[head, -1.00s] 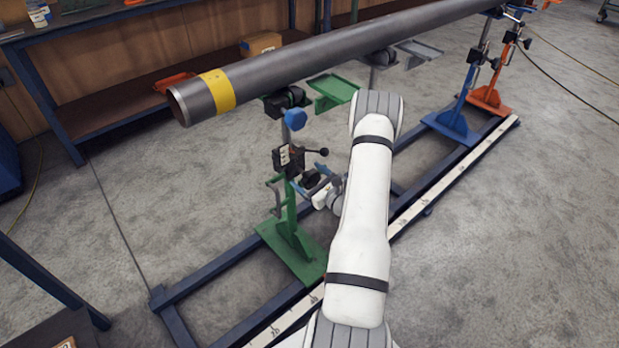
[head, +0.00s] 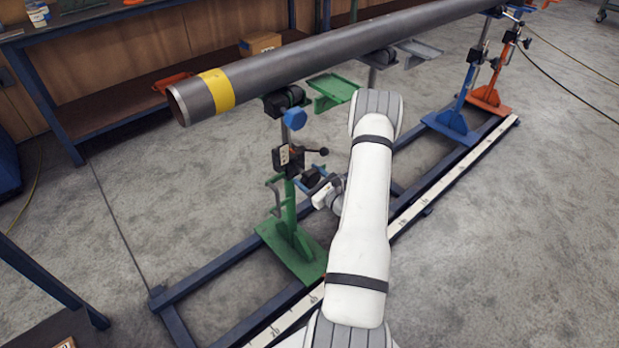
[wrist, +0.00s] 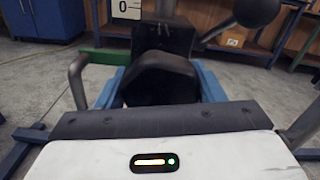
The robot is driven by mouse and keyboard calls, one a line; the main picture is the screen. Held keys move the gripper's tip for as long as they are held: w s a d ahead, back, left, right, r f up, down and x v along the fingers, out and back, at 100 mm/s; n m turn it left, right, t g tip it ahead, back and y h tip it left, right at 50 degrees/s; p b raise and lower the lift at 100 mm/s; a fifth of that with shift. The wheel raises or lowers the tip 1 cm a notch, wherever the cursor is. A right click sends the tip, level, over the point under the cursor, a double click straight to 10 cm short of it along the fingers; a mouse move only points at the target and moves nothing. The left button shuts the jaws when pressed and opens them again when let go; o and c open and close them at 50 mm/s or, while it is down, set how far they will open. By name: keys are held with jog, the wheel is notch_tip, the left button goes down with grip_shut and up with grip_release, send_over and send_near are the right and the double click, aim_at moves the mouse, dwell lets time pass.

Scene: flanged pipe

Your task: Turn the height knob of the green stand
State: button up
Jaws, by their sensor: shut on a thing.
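The green stand (head: 289,232) stands upright on the rail frame and holds up the near end of the pipe. Its black height knob (wrist: 165,76) sits below a dark block with a white scale plate reading 0 (wrist: 126,9). My gripper (wrist: 160,84) has its blue fingers on both sides of the knob and is shut on it. In the head view my gripper (head: 316,187) is at the stand's right side, partly hidden by my arm. A lever with a black ball (head: 323,151) sticks out just above the knob.
The grey pipe (head: 335,60) with a yellow band (head: 217,91) runs overhead. Blue (head: 456,125) and orange (head: 490,100) stands are farther along the rails (head: 220,286). A bent grey handle (wrist: 79,82) is close left of my gripper. Floor to the right is clear.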

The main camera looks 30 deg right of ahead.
jog(key=n+b, duration=0.5)
jog(key=b, duration=0.1)
jog(key=shift+f+n, duration=0.3)
jog(key=shift+n, duration=0.1)
jog(key=n+b, duration=0.5)
jog(key=b, duration=0.2)
jog(key=shift+f+n, duration=0.1)
jog(key=shift+n, duration=0.2)
jog(key=n+b, duration=0.5)
jog(key=b, duration=0.4)
jog(key=shift+a+f+b, duration=0.1)
jog(key=shift+f+b, duration=0.05)
jog(key=shift+b, duration=0.15)
jog(key=n+b, duration=0.2)
jog(key=b, duration=0.1)
jog(key=shift+n, duration=0.4)
jog(key=shift+r+n+b, duration=0.3)
jog(key=shift+n+b, duration=0.25)
jog(key=shift+n, duration=0.55)
jog(key=o, duration=1)
jog(key=shift+r, duration=0.1)
